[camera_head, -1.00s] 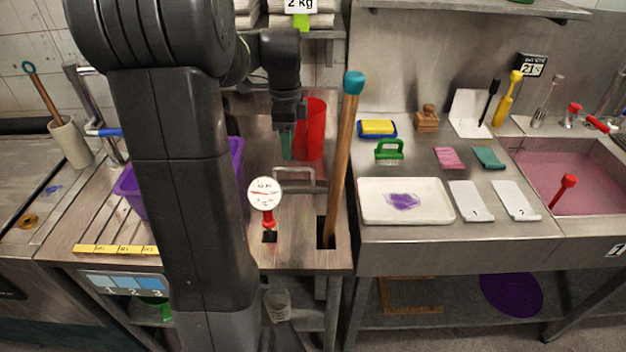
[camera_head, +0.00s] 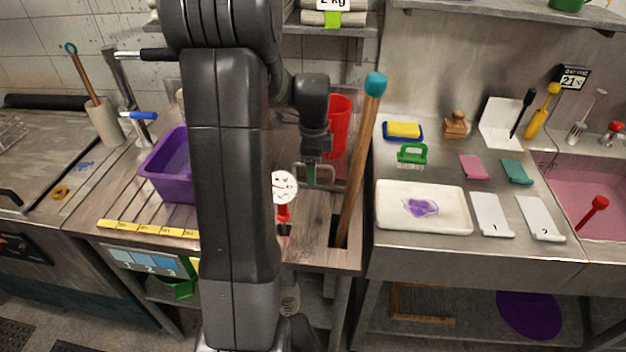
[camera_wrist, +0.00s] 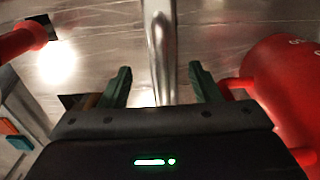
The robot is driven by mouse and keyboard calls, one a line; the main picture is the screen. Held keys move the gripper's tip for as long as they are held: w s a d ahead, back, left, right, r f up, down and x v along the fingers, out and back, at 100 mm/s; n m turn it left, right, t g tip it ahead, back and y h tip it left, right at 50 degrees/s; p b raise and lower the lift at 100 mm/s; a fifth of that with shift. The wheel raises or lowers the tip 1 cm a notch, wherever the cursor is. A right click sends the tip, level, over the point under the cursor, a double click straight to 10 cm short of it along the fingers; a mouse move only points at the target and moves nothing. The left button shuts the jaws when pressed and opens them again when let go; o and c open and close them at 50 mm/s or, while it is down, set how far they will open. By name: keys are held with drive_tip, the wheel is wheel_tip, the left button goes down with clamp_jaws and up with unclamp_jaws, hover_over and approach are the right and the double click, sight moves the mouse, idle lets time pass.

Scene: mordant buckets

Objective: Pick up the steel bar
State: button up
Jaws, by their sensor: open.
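The steel bar (camera_head: 299,176) is a grey U-shaped bar standing on the steel worktop, behind the round dial and left of the wooden stick. In the wrist view the shiny bar (camera_wrist: 159,40) runs down the middle of the picture and passes between the two green fingers. My gripper (camera_wrist: 162,88) is open, with one finger on each side of the bar and a gap visible on both sides. In the head view my gripper (camera_head: 312,174) is at the bar and partly covers it. The bar's lower part is hidden in the wrist view by the gripper body.
A red bucket (camera_head: 339,125) stands just behind right and is close to the right finger in the wrist view (camera_wrist: 285,85). A red-stemmed dial (camera_head: 284,187) and a tall wooden stick (camera_head: 358,160) stand nearby. A purple tub (camera_head: 165,178) is at left.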

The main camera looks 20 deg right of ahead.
drive_tip(key=shift+w+f, duration=0.2)
drive_tip(key=shift+f, duration=1.7)
clamp_jaws()
